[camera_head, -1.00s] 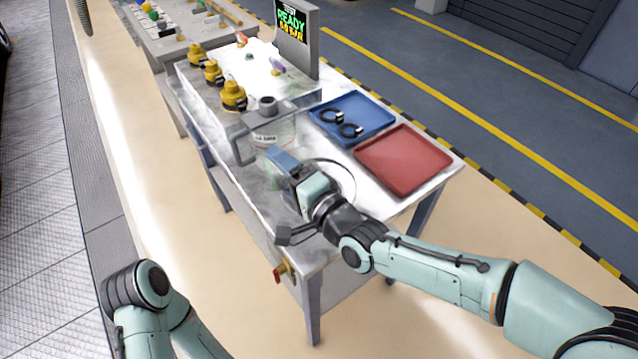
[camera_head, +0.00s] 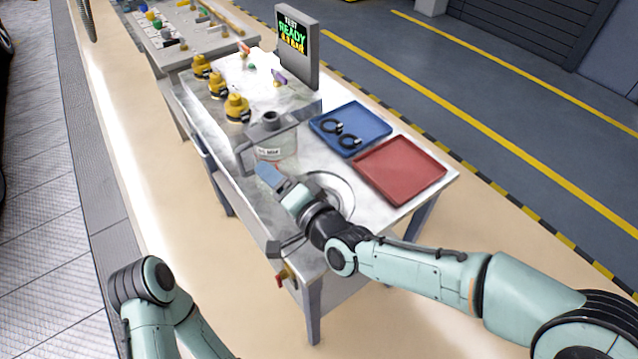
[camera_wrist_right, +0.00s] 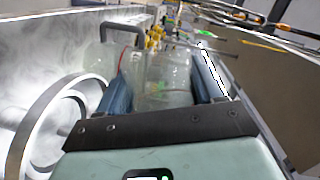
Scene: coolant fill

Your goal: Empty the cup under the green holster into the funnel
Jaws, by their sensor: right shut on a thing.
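My right gripper (camera_head: 266,178) reaches over the steel table, just in front of the grey-lidded jug. In the right wrist view its blue fingers are shut on a clear cup (camera_wrist_right: 165,82), which looks roughly upright. The cup is mostly hidden in the head view. A round pale ring (camera_head: 346,188), perhaps the funnel's rim, lies beside the gripper; it shows large at the left of the wrist view (camera_wrist_right: 24,140). A small green piece (camera_head: 250,67) stands at the table's back; I cannot tell whether it is the green holster. My left gripper is out of view.
The clear jug (camera_head: 278,149) with a grey handle stands close beyond the gripper. Several yellow fittings (camera_head: 237,110) line the left edge. A blue tray (camera_head: 372,124) with black rings and an empty red tray (camera_head: 402,170) lie at right. A display (camera_head: 313,62) stands behind.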

